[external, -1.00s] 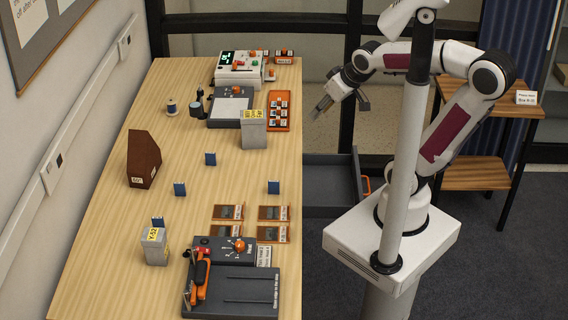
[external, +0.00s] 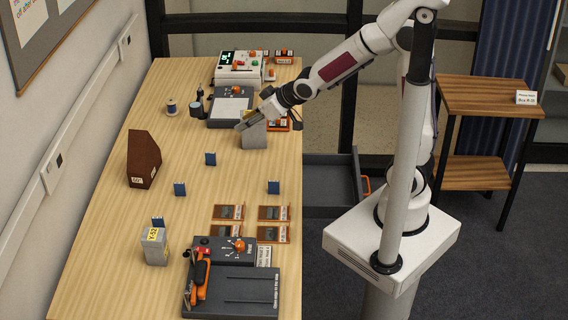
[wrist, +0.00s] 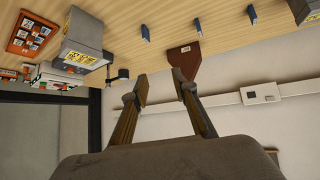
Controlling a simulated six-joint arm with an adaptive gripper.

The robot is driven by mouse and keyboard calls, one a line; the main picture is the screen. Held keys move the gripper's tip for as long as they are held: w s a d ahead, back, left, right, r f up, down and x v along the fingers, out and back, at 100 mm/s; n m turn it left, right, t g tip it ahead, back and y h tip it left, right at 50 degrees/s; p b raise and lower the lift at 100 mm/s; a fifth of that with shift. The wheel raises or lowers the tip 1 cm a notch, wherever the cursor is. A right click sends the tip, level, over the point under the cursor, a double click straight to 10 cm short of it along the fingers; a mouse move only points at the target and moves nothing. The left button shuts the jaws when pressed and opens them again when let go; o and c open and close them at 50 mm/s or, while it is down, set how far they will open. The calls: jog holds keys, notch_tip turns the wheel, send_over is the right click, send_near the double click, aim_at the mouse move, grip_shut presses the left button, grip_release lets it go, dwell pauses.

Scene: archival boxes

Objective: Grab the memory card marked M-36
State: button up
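No marking M-36 can be read in either view. Small cards with white labels sit in an orange tray (wrist: 12,46) at the upper left of the wrist view. In the external view the tray (external: 287,125) is mostly hidden behind my gripper. Several small blue upright pieces (external: 210,159) stand apart on the table; their markings are unreadable. My gripper (external: 242,125) is over the far right part of the table, in front of the upper part of a grey box (external: 254,141). In the wrist view my gripper (wrist: 160,88) is open, with nothing between its fingers.
The grey box (wrist: 85,38) with a yellow label also shows in the wrist view. A brown file holder (external: 143,160) stands left, another grey box (external: 155,250) nearer. An orange-handled device (external: 232,285) fills the near end. The table's middle (external: 225,185) has free room.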

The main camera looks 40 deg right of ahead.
jog(key=w+a+f+n+y, duration=0.1)
jog(key=w+a+f+y, duration=0.1)
jog(key=a+f, duration=0.35)
jog(key=w+a+f+n+y, duration=0.1)
jog(key=a+f+n, duration=0.1)
jog(key=a, duration=0.6)
jog(key=n+y, duration=0.2)
jog(key=y, duration=0.2)
send_near(160, 217)
jog(key=shift+f+x, duration=0.2)
jog(key=shift+x, duration=1)
jog(key=shift+x, duration=1.2)
jog(key=shift+f, duration=0.1)
jog(key=shift+x, duration=2.6)
jog(key=shift+f, duration=0.1)
grip_shut()
